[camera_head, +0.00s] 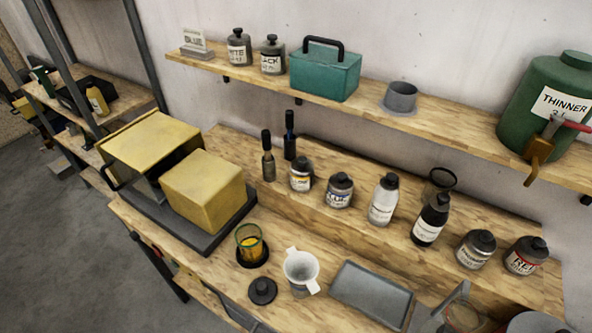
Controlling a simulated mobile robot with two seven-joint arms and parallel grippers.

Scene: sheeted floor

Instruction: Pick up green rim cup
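The green rim cup (250,243) is a clear glass with a green rim and orange-yellow content. It stands upright on a dark round base on the lower wooden bench, left of the white cup. Neither of my grippers shows in the head view, so I cannot see whether they are open or shut.
A white cup with side tabs (301,270), a black lid (262,291) and a grey tray (371,294) lie close by. A yellow box machine (203,188) stands behind left. Labelled bottles (383,200) line the raised step. A second glass (462,316) is at lower right.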

